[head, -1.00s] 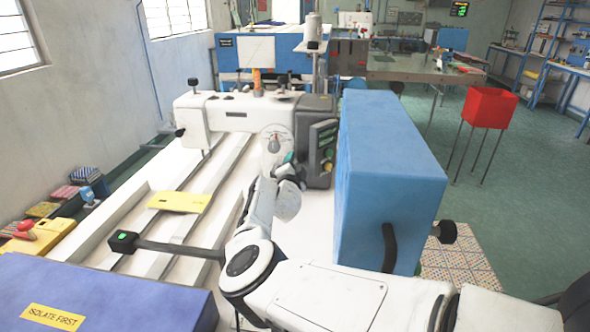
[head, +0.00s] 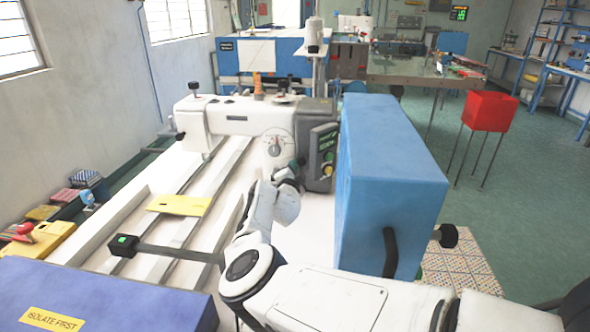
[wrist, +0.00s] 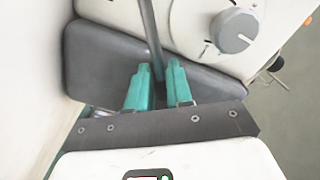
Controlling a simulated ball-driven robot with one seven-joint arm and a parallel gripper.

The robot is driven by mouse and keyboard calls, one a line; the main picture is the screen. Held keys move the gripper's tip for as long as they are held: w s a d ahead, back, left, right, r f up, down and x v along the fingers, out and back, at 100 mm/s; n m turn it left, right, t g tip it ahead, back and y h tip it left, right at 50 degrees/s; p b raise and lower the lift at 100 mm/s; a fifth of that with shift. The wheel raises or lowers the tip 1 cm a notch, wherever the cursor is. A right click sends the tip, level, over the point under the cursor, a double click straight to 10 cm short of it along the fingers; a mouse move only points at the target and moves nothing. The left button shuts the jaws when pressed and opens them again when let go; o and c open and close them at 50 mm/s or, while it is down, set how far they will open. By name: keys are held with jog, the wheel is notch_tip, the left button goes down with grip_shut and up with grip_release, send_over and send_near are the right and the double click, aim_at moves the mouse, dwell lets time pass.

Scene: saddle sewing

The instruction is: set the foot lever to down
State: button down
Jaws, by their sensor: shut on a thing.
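My gripper (wrist: 157,90) shows in the wrist view with its two teal fingers close together around the lower end of a thin grey bar, which I take for the foot lever (wrist: 150,38). The bar runs up from between the fingertips, leaning slightly, in front of a dark grey plate. A white dial with a grey knob (wrist: 232,32) sits to its right on the white sewing machine. In the head view, the machine (head: 240,117) stands beyond my arm. My wrist hides the fingers and the bar there.
A large blue box (head: 395,180) stands close on the right of my arm. A black bar with a green-marked end (head: 124,244) sticks out at left, near a yellow plate (head: 180,205). A blue-purple box labelled "ISOLATE FIRST" (head: 110,290) fills the front left.

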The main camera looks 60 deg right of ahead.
jog(key=shift+s+d+r, duration=0.2)
jog(key=shift+s+d, duration=0.05)
jog(key=shift+s, duration=0.05)
jog(key=shift+s+f+m, duration=0.15)
jog(key=shift+m, duration=0.15)
jog(key=shift+s+d+f+m+g+b, duration=0.15)
jog(key=shift+s+f+m+b, duration=0.15)
jog(key=shift+f+m+b, duration=0.7)
jog(key=shift+s+d+f+m+g+b, duration=0.1)
jog(key=shift+s+f+m+b, duration=0.2)
jog(key=shift+f+m+b, duration=0.7)
jog(key=shift+s+d+f+m+g+b, duration=0.15)
jog(key=shift+s+f+m+b, duration=0.15)
jog(key=shift+f+m+b, duration=0.7)
jog(key=shift+r, duration=0.1)
jog(key=c, duration=1)
grip_release()
jog(key=shift+d, duration=0.1)
jog(key=shift+c, duration=0.2)
jog(key=shift+o, duration=0.7)
jog(key=shift+t, duration=0.3)
jog(key=shift+w+a+r, duration=0.1)
jog(key=shift+w+a, duration=0.1)
jog(key=shift+p, duration=0.3)
